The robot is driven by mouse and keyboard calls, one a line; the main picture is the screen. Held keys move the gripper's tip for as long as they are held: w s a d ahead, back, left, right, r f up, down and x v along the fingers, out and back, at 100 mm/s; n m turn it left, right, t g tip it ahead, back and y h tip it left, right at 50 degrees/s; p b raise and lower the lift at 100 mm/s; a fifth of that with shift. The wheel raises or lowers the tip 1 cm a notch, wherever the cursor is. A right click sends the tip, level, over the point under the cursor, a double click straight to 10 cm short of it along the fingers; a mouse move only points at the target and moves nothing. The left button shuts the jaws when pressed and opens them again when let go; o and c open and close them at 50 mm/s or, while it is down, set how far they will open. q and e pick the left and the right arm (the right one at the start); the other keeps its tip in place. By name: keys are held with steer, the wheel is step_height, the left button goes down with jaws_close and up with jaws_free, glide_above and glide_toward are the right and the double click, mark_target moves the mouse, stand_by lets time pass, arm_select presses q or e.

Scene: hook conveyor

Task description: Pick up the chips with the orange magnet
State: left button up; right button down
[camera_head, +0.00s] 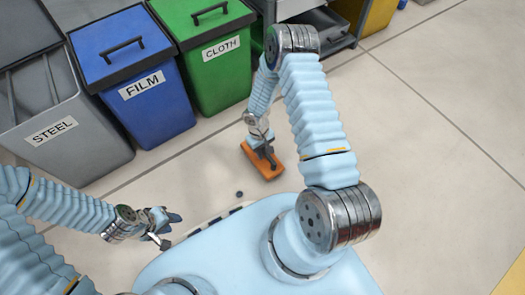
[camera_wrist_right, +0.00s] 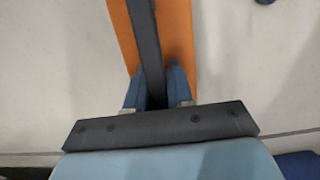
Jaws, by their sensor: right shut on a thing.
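The orange magnet (camera_head: 262,160) is a flat orange block with a dark handle, just above or on the floor in the middle of the head view; I cannot tell which. My right gripper (camera_head: 264,146) is shut on its handle. In the right wrist view the gripper (camera_wrist_right: 158,92) has its blue fingers on both sides of the dark handle, above the orange block (camera_wrist_right: 178,30). A small dark piece, possibly a chip (camera_head: 239,194), lies on the floor nearer my base. My left gripper (camera_head: 169,229) is open and empty at the lower left.
A grey STEEL bin (camera_head: 75,140), a blue FILM bin (camera_head: 158,108) and a green CLOTH bin (camera_head: 220,68) stand in a row at the upper left. A grey metal cart (camera_head: 332,28) stands at the back. The tiled floor at the right is clear.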

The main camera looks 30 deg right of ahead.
steer(key=shift+f+b, duration=0.35)
stand_by(0.4)
steer(key=shift+s+f, duration=0.1)
steer(key=shift+f, duration=0.05)
stand_by(1.0)
steer(key=shift+f+b, duration=0.15)
steer(key=shift+b, duration=0.35)
steer(key=shift+r+p, duration=2.5)
steer(key=shift+r, duration=1.35)
steer(key=shift+r+p, duration=1.1)
steer(key=shift+r, duration=0.7)
